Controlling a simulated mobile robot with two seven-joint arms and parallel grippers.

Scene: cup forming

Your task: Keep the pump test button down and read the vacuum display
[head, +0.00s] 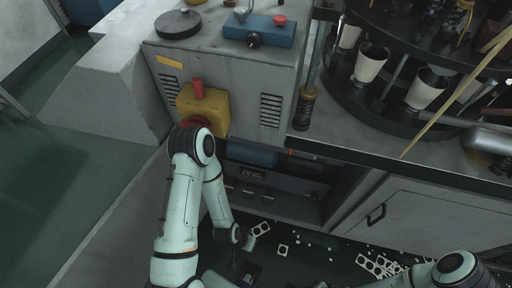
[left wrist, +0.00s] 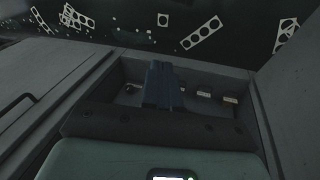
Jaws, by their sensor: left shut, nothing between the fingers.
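My left arm reaches down in front of the machine's lower recess in the head view, its wrist near the floor (head: 235,238). In the left wrist view my left gripper (left wrist: 162,72) is shut and empty, in front of the recess (left wrist: 218,76). Small dark parts with pale labels (left wrist: 204,95) sit in a row there; they also show in the head view (head: 248,195). I cannot tell which is the test button, nor whether the fingers touch one. A dark blue cylinder (head: 250,154) lies above them. No readable vacuum display shows. My right gripper is out of view.
A yellow box with a red button (head: 198,88) is on the machine front. A blue box (head: 262,30) with a red knob stands on top. A cabinet door with a handle (head: 376,215) is at right. Pale punched scraps (head: 378,266) litter the floor. Cups (head: 370,64) stand on the turntable.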

